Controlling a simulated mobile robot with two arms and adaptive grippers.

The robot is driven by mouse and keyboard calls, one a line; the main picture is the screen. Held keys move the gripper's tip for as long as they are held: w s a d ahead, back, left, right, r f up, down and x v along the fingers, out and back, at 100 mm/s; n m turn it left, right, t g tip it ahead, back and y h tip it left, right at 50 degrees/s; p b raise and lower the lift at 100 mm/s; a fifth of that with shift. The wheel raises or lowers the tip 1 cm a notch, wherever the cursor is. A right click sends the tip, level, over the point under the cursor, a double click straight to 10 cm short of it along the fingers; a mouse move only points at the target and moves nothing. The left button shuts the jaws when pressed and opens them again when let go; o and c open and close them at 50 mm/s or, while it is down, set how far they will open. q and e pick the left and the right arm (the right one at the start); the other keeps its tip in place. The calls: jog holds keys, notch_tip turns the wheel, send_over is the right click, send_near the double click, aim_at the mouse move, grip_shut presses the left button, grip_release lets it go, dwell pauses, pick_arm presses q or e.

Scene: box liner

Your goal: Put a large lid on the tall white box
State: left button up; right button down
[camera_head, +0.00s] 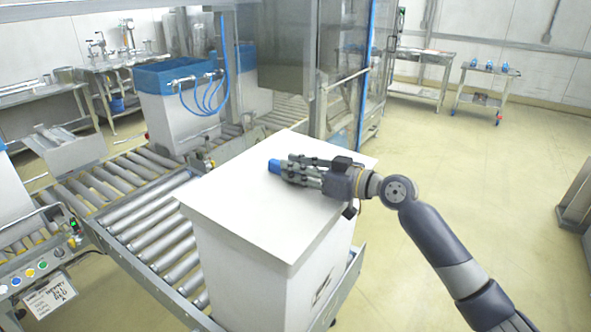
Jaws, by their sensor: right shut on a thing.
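The large lid (255,215) is a flat white plate lying over the top of the tall white box (265,290). It covers the opening and overhangs the visible walls; I cannot tell whether it is fully seated. A small blue piece (274,166), seemingly the lid's handle, stands near the middle of its top. My right gripper (281,168) reaches in from the right above the lid, its dark fingers shut around the blue piece. The fingers partly hide it. My left gripper is not in view.
The box stands at the end of a roller conveyor (165,235). Behind are another white box with a blue liner (178,75) and a machine frame with glass panels (340,90). A button panel (35,275) is at left. The floor at right is open.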

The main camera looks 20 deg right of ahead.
jog(key=shift+r, duration=0.1)
dwell(0.7)
jog(key=c, duration=1.4)
grip_release()
jog(key=shift+o, duration=0.3)
jog(key=o, duration=0.4)
